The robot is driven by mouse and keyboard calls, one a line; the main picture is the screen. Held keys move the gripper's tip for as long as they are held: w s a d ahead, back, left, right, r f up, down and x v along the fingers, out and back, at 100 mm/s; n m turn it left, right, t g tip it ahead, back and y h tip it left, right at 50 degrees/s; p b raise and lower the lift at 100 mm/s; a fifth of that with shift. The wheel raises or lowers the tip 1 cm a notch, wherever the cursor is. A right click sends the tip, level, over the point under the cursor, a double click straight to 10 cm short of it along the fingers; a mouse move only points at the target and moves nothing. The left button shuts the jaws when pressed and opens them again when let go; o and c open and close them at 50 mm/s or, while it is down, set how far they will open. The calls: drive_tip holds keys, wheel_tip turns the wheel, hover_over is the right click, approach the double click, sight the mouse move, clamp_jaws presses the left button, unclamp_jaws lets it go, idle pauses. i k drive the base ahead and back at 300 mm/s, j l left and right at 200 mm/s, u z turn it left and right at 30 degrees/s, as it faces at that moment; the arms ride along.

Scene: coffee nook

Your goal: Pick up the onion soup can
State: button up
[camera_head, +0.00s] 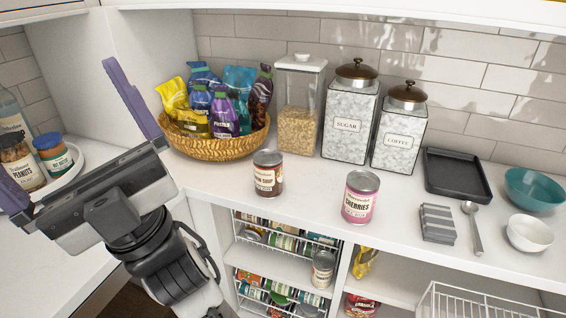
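The onion soup can (267,174) stands upright on the white counter, in front of the wicker basket. It has a metal top, a dark brown band and a cream label whose wording is only partly readable, ending in "soup". My gripper (54,116) is at the left of the view, with its two purple fingers spread wide apart. It is open, with nothing seen held in it. It is well to the left of the can and apart from it. The lower finger is partly cut off by the picture's left edge.
A pink cherries can (360,198) stands right of the soup can. Behind are a wicker basket (215,147) of snack bags, a clear container (298,110), and sugar (349,115) and coffee (399,130) canisters. A peanuts jar (20,165) is left. Counter around the soup can is clear.

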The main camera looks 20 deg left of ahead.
sight(268, 164)
drive_tip(key=k+j+z, duration=0.1)
drive_tip(key=z, duration=0.35)
drive_tip(key=k+j+z, duration=0.1)
drive_tip(key=z, duration=0.35)
drive_tip(key=k+z, duration=0.1)
drive_tip(key=z, duration=0.35)
